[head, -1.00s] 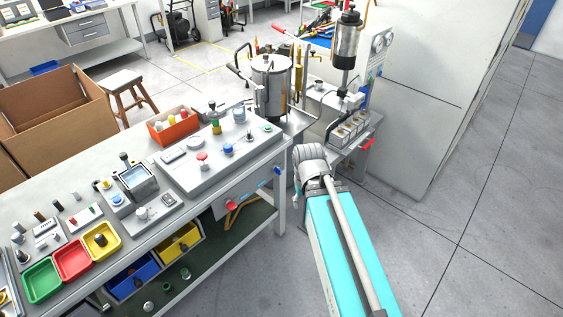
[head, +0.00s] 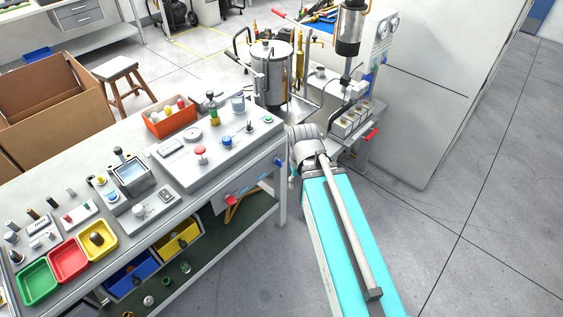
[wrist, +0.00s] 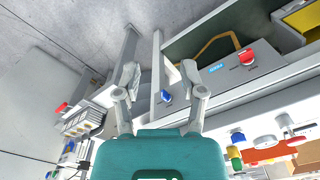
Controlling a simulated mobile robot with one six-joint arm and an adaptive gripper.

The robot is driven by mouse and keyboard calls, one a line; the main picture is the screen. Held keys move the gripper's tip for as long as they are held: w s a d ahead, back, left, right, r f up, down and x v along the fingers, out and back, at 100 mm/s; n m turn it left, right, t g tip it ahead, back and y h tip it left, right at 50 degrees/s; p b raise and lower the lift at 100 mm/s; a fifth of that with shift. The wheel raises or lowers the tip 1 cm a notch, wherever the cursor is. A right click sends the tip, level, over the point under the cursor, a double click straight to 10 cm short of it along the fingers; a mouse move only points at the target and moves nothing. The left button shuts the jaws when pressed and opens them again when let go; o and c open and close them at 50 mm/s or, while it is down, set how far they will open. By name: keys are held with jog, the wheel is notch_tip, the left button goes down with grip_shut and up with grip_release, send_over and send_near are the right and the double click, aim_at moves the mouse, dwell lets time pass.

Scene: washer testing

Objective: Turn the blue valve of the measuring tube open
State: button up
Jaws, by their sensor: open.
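A small blue valve handle (head: 279,162) sits at the right end of the bench's front panel, just left of my arm in the head view. In the wrist view the blue handle (wrist: 166,96) shows between the two fingers of my gripper (wrist: 160,70), closer to the right finger. The gripper is open with nothing in it. The fingers look apart from the handle, though the depth between them is hard to judge. In the head view my wrist hides most of the gripper. I cannot tell which tube the handle belongs to.
A red knob (wrist: 246,57) and a blue label share the panel. The bench top (head: 100,170) carries a console, trays and small parts. A metal tank (head: 271,72) and a test stand with a red handle (head: 372,134) stand behind my wrist. Floor at right is clear.

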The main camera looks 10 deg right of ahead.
jog(key=w+f+n+t+y+b, duration=0.1)
jog(key=w+f+n+b, duration=0.3)
jog(key=w, duration=0.8)
jog(key=n+t+y+b, duration=0.2)
jog(key=n+t+b, duration=0.1)
jog(key=b, duration=0.2)
send_near(280, 161)
notch_tip(280, 161, up, 3)
jog(key=shift+s+d+r+p, duration=0.2)
jog(key=shift+s+d+p, duration=0.05)
jog(key=shift+p, duration=0.05)
jog(key=shift+f+g, duration=0.15)
jog(key=shift+g, duration=0.15)
jog(key=shift+h, duration=0.3)
jog(key=b+x, duration=1.2)
jog(key=x, duration=0.1)
jog(key=shift+w+a+f+b, duration=0.1)
jog(key=shift+w+f+b, duration=0.1)
jog(key=shift+b, duration=0.2)
grip_shut()
